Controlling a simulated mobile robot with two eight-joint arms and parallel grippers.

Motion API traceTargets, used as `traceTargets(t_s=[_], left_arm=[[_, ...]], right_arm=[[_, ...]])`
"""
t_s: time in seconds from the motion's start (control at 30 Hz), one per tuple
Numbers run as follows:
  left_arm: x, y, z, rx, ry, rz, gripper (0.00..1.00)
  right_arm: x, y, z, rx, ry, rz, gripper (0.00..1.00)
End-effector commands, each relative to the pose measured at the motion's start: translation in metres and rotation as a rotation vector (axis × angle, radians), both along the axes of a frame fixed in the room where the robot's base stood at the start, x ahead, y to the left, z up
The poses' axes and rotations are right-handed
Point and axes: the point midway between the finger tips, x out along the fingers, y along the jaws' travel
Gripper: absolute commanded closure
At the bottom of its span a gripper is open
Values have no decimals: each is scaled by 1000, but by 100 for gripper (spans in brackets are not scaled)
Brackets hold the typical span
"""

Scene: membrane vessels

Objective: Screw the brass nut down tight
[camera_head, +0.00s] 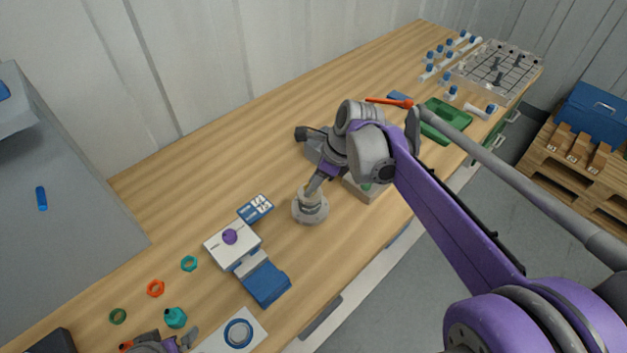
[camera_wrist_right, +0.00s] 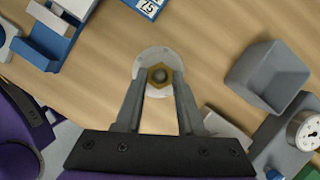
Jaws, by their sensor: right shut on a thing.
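The brass nut (camera_wrist_right: 169,74) shows in the right wrist view as a gold ring around a dark stud end. It sits over the middle of a pale round vessel (camera_wrist_right: 158,56). My right gripper (camera_wrist_right: 159,79) is shut on the nut, with one finger at each side. In the head view the grey vessel (camera_head: 310,209) stands on the bench, and my right gripper (camera_head: 314,187) reaches its top from above. The nut is hidden there. Part of my left gripper (camera_head: 178,343) shows at the bottom edge, cut off by the frame, so its opening cannot be judged.
A blue-and-white fixture (camera_head: 265,283) and a blue card (camera_head: 256,209) lie left of the vessel. Several coloured rings and a teal piece (camera_head: 175,317) lie at lower left. A green tray (camera_head: 445,120) and a clear rack (camera_head: 498,70) stand at the far right.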

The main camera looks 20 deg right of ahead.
Motion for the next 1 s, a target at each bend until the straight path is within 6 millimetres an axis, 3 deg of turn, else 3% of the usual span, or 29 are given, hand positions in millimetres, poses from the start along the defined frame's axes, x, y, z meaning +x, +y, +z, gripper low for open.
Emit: traceTargets(t_s=[0.2, 0.23, 0.4, 0.77, 1.0], left_arm=[[0, 0, 0, 0, 0, 0, 0], [0, 0, 0, 0, 0, 0, 0], [0, 0, 0, 0, 0, 0, 0], [0, 0, 1, 0, 0, 0, 0], [1, 0, 4, 0, -2, 0, 0]], right_arm=[[0, 0, 0, 0, 0, 0, 100], [0, 0, 0, 0, 0, 0, 57], [0, 0, 0, 0, 0, 0, 27], [-1, -1, 5, 0, 0, -1, 27], [-11, -13, 42, 0, 0, -3, 27]])
